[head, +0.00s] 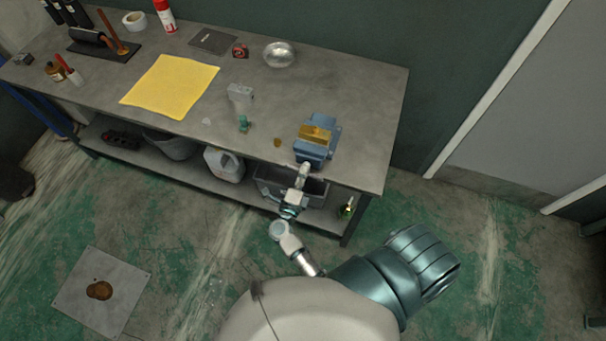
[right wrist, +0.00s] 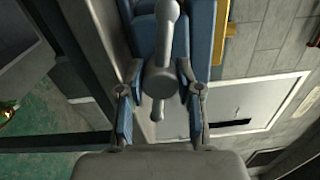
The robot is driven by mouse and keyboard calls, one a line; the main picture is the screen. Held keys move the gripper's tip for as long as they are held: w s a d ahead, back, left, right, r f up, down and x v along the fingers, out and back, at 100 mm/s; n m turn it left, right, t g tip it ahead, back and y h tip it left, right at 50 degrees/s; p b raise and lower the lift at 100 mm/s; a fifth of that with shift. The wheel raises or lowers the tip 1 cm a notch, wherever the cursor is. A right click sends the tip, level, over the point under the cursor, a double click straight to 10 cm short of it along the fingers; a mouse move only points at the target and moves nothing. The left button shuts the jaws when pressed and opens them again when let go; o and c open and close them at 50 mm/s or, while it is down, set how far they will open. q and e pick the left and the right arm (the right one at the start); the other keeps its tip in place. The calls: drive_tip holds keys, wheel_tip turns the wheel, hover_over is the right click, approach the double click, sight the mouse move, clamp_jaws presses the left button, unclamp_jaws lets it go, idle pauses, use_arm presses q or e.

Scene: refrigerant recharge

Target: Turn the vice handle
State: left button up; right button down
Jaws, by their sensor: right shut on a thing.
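The blue vice (head: 314,148) is on the workbench near its front right edge, with a brass-coloured piece (head: 315,133) at its jaws. My right gripper (head: 304,169) reaches up to the front of the vice. In the right wrist view, the grey vice handle (right wrist: 166,12) runs roughly up and down through a round hub. The two fingers of my right gripper (right wrist: 161,100) stand on either side of that hub and are shut on the handle. In the head view, the gripper hides most of the handle. My left gripper is not in view.
The workbench (head: 365,95) holds a yellow cloth (head: 170,86), a metal bowl (head: 279,54) and a small grey block (head: 240,92), all clear of the vice. A grey bin (head: 265,182) and a white jug (head: 222,162) stand on the lower shelf.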

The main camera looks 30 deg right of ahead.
drive_tip(key=shift+s+f+m, duration=0.2)
drive_tip(key=shift+f+m, duration=0.1)
drive_tip(key=shift+f, duration=0.1)
drive_tip(key=c, duration=0.8)
unclamp_jaws()
drive_tip(key=shift+o, duration=0.2)
drive_tip(key=shift+r, duration=0.15)
drive_tip(key=shift+w, duration=0.1)
